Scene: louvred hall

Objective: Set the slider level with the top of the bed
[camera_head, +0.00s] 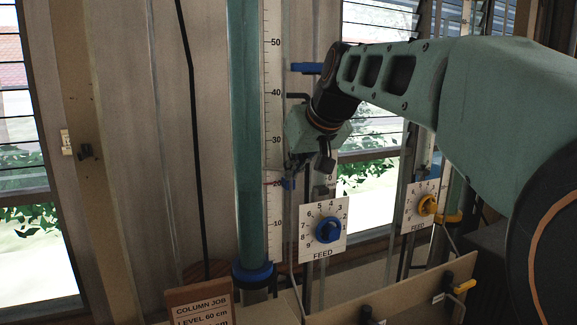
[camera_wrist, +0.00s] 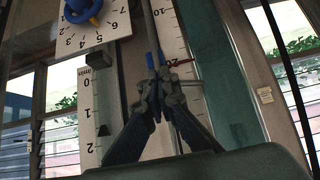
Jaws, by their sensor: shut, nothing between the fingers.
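The slider, a small blue piece with a red pointer (camera_head: 287,183), sits on the upright scale (camera_head: 273,150) near the 20 mark. In the wrist view the blue piece (camera_wrist: 150,60) and red pointer show just beyond my fingertips. The teal column (camera_head: 248,150) stands left of the scale with a blue collar at its foot; I cannot clearly make out the top of the bed in it. My gripper (camera_head: 318,160) is shut and empty, close to the slider at its right. In the wrist view my gripper (camera_wrist: 158,88) has its fingertips together; contact with the slider cannot be told.
A white FEED dial with a blue knob (camera_head: 328,230) is below my gripper. A blue bar (camera_head: 307,68) juts out above, right of the scale.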

